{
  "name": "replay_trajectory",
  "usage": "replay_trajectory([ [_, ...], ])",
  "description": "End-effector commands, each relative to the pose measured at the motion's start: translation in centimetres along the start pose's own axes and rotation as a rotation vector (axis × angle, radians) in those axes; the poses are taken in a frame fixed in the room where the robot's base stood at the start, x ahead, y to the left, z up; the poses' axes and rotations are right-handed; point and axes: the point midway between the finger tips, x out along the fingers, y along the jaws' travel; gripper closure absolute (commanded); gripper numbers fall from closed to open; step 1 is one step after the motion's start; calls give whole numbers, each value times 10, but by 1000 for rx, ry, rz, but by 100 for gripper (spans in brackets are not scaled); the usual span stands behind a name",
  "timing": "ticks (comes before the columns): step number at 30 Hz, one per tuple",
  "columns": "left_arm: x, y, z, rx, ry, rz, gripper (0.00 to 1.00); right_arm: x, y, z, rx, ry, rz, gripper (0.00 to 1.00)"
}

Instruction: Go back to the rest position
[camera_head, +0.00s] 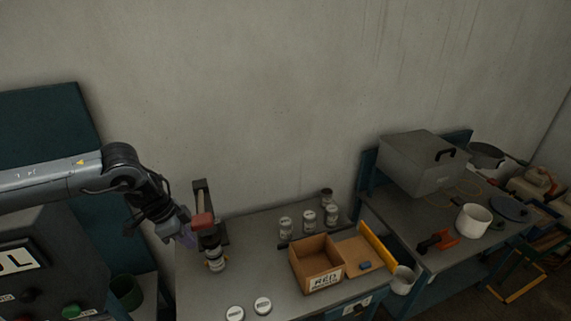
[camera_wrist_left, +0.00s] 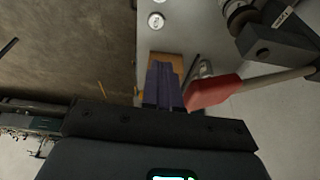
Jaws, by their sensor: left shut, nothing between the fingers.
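My left gripper (camera_head: 188,238) is at the left end of the workbench, beside a press with a red handle (camera_head: 203,220). In the left wrist view its purple fingers (camera_wrist_left: 163,86) are together with nothing between them. The red handle (camera_wrist_left: 212,92) shows just right of the fingers there; I cannot tell whether they touch. A labelled jar (camera_head: 216,260) stands at the foot of the press. My right gripper is not in view.
The workbench (camera_head: 240,255) holds two round lids (camera_head: 262,305), several jars (camera_head: 309,218) and an open cardboard box (camera_head: 316,265). A second bench at right carries a grey metal case (camera_head: 420,165) and a white pot (camera_head: 473,220). A control panel (camera_head: 45,265) stands at left.

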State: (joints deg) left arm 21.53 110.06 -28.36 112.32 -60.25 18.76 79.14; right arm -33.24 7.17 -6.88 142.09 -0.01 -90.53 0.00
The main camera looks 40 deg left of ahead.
Motion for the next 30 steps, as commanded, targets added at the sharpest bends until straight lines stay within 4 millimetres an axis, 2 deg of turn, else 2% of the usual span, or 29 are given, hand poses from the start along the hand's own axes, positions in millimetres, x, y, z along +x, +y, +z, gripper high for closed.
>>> replay_trajectory([
  [2, 9, 4, 6, -3, -18, 18, 100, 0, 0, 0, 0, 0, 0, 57],
  [5, 35, 20, 11, -6, -33, 80, 100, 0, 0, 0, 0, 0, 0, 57],
  [8, 76, 51, 13, -7, -36, 187, 100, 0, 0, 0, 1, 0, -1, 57],
  [11, 121, 100, 13, -4, -23, 328, 100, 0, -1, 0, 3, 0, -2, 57],
  [14, 162, 164, 5, -4, 27, 485, 100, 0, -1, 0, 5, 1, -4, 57],
  [15, 176, 190, 0, -7, 58, 539, 100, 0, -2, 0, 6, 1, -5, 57],
  [18, 205, 254, -16, -19, 152, 641, 100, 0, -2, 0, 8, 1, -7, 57],
  [21, 223, 309, -38, -37, 270, 696, 100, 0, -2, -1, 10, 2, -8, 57],
  [24, 231, 354, -64, -72, 403, 704, 100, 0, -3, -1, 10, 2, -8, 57],
  [27, 232, 385, -93, -130, 533, 664, 100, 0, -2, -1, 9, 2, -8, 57],
  [30, 228, 398, -119, -215, 642, 575, 100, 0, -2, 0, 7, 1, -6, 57],
])
